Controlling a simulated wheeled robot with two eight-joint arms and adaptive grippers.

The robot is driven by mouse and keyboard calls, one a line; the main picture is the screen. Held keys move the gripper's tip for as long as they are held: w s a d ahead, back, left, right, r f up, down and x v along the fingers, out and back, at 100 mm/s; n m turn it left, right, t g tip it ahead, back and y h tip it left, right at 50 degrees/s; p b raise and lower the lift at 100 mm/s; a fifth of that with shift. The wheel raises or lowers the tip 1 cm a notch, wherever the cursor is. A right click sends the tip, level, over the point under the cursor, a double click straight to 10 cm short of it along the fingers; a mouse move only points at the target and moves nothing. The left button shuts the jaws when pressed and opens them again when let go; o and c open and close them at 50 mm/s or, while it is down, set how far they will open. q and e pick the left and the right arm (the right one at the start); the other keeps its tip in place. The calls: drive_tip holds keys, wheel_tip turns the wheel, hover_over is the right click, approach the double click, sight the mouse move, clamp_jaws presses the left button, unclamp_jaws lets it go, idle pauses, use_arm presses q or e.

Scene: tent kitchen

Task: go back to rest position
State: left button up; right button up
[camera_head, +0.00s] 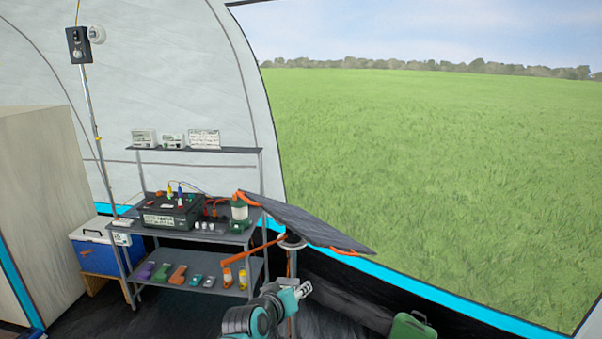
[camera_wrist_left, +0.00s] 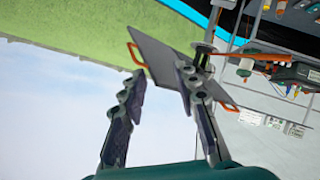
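My left gripper (camera_head: 305,288) is low in the middle of the head view, on a teal and grey arm that enters from the bottom. In the left wrist view its two dark fingers (camera_wrist_left: 163,108) stand apart with nothing between them. The picture in that view is turned over, with the sky at the bottom. My right gripper is in neither view.
A metal shelf unit (camera_head: 188,215) on the left carries a dark power box (camera_head: 170,211), a lantern (camera_head: 239,213) and several small items. A blue cooler (camera_head: 98,248) stands beside it. A green case (camera_head: 411,326) lies low at the right. The tent opens onto grass.

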use_arm(q)
drive_tip(key=s+a+f+g+y, duration=0.1)
drive_tip(key=s+a+f, duration=0.2)
drive_tip(key=s, duration=0.6)
drive_tip(key=s+a+f+m+g+y, duration=0.1)
drive_tip(key=s+a+f+g+y, duration=0.1)
drive_tip(key=s+a, duration=0.6)
drive_tip(key=s+a+f+g+y, duration=0.1)
drive_tip(key=s+a+f, duration=0.3)
drive_tip(key=s, duration=0.6)
drive_tip(key=shift+a+f+m+g+y+b, duration=0.35)
drive_tip(key=shift+a+y, duration=0.15)
drive_tip(key=shift+a, duration=0.5)
